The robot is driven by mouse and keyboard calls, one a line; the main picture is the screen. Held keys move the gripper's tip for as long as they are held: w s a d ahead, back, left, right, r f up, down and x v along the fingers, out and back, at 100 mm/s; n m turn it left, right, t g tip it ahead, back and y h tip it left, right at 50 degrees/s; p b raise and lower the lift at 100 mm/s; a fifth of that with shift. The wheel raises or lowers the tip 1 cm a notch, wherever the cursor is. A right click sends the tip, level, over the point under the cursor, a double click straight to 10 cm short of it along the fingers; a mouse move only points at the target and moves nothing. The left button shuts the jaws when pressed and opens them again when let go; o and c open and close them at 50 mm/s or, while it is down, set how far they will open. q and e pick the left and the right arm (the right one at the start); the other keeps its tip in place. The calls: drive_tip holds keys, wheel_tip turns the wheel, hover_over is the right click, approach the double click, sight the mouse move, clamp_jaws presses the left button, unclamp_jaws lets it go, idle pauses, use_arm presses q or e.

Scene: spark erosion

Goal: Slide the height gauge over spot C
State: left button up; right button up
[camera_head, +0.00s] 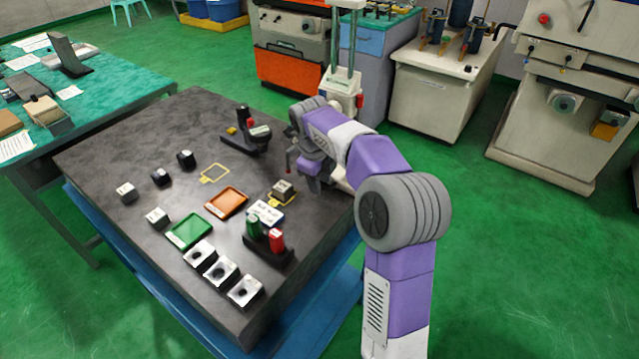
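A black stand with an L-shaped base and an upright post (243,121), with a yellow part and a red part, stands near the far edge of the dark stone table; it looks like the height gauge. A yellow outlined spot (214,173) lies bare on the table in front of it. A second yellow outline (281,203) has a small metal block (283,188) on it. No letter is readable on either, so I cannot tell which is spot C. My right gripper (308,178) is low over the table's right side, right of the block; its fingers are mostly hidden. My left gripper is out of view.
The stone table (100,160) also holds an orange tray (227,202), a green tray (189,231), several metal blocks (221,271) along the front, and a black holder with green and red pieces (268,248). The far left table area is clear.

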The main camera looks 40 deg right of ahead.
drive_tip(key=shift+f, duration=0.2)
drive_tip(key=shift+c, duration=0.3)
clamp_jaws()
drive_tip(key=shift+w, duration=0.1)
